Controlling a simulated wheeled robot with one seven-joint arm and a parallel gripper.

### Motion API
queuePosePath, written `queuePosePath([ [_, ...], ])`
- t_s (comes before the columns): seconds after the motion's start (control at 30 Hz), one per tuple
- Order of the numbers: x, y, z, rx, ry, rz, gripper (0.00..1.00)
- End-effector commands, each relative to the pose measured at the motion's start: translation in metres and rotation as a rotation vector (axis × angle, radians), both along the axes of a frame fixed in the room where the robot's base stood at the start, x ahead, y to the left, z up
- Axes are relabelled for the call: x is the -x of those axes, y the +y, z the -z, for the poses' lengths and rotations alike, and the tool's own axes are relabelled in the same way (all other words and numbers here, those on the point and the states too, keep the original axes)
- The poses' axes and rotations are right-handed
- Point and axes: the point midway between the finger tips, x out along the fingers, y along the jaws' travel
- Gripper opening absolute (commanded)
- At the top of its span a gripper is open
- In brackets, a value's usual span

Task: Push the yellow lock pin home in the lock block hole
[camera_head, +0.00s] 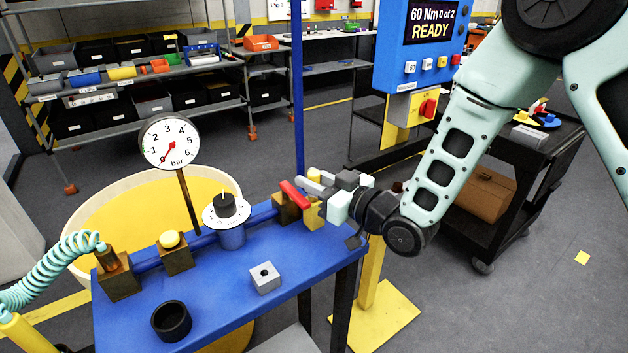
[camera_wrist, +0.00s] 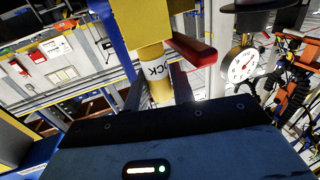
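The yellow lock block (camera_head: 313,214) is at the right end of the blue pipe, by the red lever; it fills the top of the wrist view (camera_wrist: 140,22). The yellow lock pin (camera_wrist: 160,92) stands out of it toward my palm, with a white label partly reading "LOCK" (camera_wrist: 153,71). How deep the pin sits is hidden. My gripper (camera_head: 318,185) is at the block, pointing left. In the wrist view its dark fingers (camera_wrist: 157,88) are apart on either side of the pin and look open, with a gap at the left finger.
The red lever (camera_head: 295,194) is close to my fingers. The blue bench (camera_head: 215,300) carries a grey block with a hole (camera_head: 264,277), a black cup (camera_head: 171,321) and a pressure gauge (camera_head: 168,142). A blue control post (camera_head: 418,50) reading "READY" stands behind my arm.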

Motion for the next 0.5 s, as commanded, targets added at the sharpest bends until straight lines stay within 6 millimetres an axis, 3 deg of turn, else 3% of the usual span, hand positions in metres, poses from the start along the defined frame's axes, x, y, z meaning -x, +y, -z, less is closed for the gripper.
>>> queuePosePath([
  [0.07, 0.000, 0.000, -0.001, 0.000, 0.000, 0.000, 0.46],
  [0.37, 0.001, -0.001, 0.000, 0.000, 0.000, 0.000, 0.46],
  [0.5, 0.008, -0.011, 0.001, 0.000, 0.000, 0.002, 0.46],
])
